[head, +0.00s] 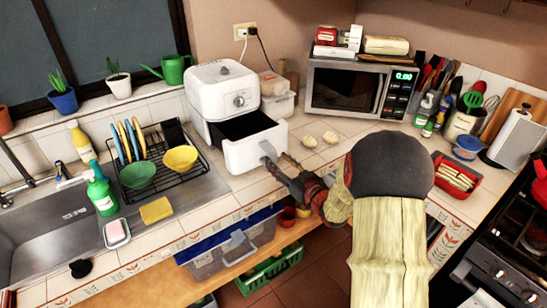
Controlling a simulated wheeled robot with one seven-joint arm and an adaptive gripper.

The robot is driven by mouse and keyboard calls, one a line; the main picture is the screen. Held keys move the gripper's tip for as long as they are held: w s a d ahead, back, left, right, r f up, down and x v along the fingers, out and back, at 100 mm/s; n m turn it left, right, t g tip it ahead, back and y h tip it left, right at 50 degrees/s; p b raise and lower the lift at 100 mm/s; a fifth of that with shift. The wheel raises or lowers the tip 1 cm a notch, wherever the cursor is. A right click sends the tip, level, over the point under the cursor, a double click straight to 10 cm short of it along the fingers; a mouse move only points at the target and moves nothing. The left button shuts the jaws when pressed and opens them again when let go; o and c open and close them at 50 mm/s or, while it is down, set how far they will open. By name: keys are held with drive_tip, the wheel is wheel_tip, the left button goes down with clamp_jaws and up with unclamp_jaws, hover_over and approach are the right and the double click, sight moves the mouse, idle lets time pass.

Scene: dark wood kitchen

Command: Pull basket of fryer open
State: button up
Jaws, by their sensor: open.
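The white air fryer (220,90) stands on the tiled counter at the back, left of the microwave. Its white basket (252,147) is pulled well out of the body, and its dark inside (243,124) shows from above and looks empty. The basket's grey handle (268,150) is on its front face. My gripper (277,161) is open, low in front of the basket at the handle. Whether its fingers touch the handle or stand just apart from it, I cannot tell. My arm reaches in from the lower right.
A dish rack (185,185) with bowls and the sink (50,230) lie to the left. Two pale round items (320,138) sit right of the basket. The microwave (345,88) is behind. A red tray (455,180) and the stove (500,255) are at right.

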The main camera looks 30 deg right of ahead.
drive_tip(key=s, duration=0.8)
drive_tip(key=shift+d, duration=0.15)
